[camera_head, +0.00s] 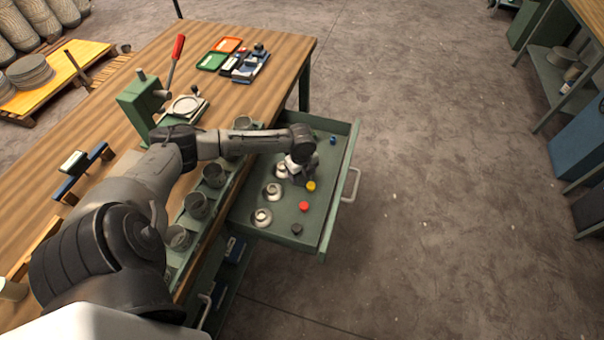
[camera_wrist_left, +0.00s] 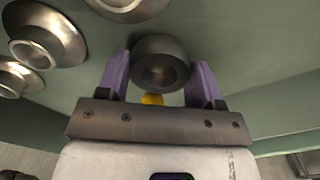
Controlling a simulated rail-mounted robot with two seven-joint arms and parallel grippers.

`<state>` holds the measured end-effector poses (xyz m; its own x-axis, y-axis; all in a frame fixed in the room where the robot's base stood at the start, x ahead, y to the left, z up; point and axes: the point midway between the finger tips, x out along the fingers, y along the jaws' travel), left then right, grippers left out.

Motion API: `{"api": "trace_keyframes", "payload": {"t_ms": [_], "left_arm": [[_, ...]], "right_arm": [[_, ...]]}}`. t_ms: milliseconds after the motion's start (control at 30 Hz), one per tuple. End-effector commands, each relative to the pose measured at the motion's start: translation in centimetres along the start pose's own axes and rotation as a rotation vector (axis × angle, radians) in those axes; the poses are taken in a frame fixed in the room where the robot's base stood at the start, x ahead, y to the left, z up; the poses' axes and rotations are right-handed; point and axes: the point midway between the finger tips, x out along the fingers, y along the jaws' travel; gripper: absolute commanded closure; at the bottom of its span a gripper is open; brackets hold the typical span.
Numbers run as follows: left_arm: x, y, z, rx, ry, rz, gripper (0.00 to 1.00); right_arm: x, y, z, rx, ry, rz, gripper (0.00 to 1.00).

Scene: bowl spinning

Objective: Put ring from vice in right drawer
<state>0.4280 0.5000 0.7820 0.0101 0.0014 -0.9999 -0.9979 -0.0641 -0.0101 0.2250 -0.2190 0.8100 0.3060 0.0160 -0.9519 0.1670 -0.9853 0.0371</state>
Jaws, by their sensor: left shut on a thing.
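My left gripper (camera_head: 298,174) is over the open green drawer (camera_head: 323,208), pointing down. In the left wrist view, its purple fingers (camera_wrist_left: 160,80) are shut on a dark grey ring (camera_wrist_left: 178,50), one finger on each side. The ring is in front of the drawer floor; I cannot tell whether it touches it. In the head view the ring is hidden by the gripper. A blue clamp-like device (camera_head: 77,177), possibly the vice, is on the bench at the left. My right gripper is not in view.
The drawer holds several flanged metal parts (camera_head: 263,216) and small knobs, including yellow (camera_head: 311,186) and red (camera_head: 304,206). Metal cups (camera_head: 197,205) line the bench edge. A green press (camera_head: 140,105) with a red-handled lever stands on the wooden bench (camera_head: 130,75).

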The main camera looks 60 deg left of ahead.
Motion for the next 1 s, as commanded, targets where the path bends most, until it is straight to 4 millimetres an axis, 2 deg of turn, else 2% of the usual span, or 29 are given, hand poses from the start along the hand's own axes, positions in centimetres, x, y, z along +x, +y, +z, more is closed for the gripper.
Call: {"api": "trace_keyframes", "payload": {"t_ms": [233, 267, 500, 800, 1000], "left_arm": [[0.1, -0.1, 0.0, -0.001, 0.000, -0.001, 0.84], [0.2, 0.0, 0.0, 0.000, 0.000, 0.000, 0.38], [0.2, 0.0, 0.0, 0.000, 0.000, 0.000, 0.15], [-0.1, 0.0, 0.0, 0.000, 0.000, -0.001, 0.14], [-2.8, -0.1, 0.1, 0.000, -0.002, -0.002, 0.14]], "right_arm": [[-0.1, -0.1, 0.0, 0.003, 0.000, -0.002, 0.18], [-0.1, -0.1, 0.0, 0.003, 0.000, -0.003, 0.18], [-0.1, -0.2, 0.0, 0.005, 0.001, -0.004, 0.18], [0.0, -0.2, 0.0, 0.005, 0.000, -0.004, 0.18], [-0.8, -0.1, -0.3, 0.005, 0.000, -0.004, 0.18]]}}
